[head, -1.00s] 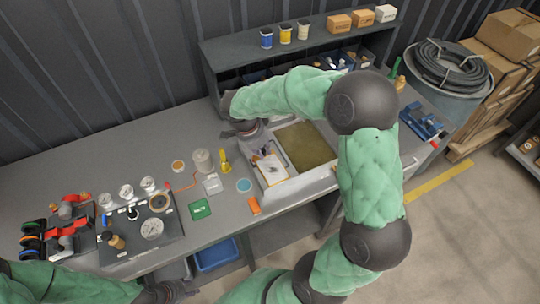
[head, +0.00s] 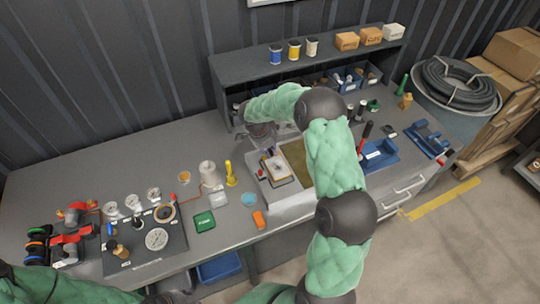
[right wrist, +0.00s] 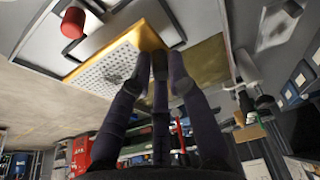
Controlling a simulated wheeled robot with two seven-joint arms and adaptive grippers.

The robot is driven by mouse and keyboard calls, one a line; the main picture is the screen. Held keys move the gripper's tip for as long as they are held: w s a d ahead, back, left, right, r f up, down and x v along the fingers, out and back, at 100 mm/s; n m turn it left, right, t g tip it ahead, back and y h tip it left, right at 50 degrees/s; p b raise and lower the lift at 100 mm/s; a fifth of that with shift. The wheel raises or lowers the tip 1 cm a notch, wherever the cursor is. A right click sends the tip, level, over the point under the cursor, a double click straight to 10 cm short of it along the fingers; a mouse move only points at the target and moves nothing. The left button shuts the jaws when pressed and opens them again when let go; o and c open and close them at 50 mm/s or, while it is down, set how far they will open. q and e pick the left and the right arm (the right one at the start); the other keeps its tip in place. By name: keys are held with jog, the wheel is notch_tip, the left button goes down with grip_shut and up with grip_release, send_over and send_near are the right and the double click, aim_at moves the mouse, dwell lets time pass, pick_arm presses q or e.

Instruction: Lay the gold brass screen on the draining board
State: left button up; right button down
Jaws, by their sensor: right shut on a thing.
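The gold brass screen (right wrist: 110,72) shows in the right wrist view as a gold-edged plate with a pale, perforated face. In the head view, the screen (head: 278,168) appears over the left part of the sink unit. My right gripper (right wrist: 152,60) is shut on its gold edge. In the head view my right gripper (head: 268,150) is partly hidden by its wrist. The pale draining board (head: 268,197) lies left of the basin with olive water (head: 296,158). I cannot tell whether the screen touches the board. Only a dark bit of my left gripper (head: 160,297) shows at the bottom edge.
A yellow upright tool (head: 231,175), a white cylinder (head: 209,174), a green box (head: 204,222) and an orange block (head: 258,220) stand left of the sink. A blue tray (head: 378,156) is at right. A shelf (head: 300,60) rises behind. The bench's back left is clear.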

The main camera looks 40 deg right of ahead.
jog(key=shift+w+d+f, duration=0.15)
jog(key=shift+w+f, duration=0.05)
jog(key=shift+f, duration=1.65)
jog(key=shift+f, duration=0.1)
jog(key=c, duration=1.2)
grip_release()
jog(key=v, duration=1.2)
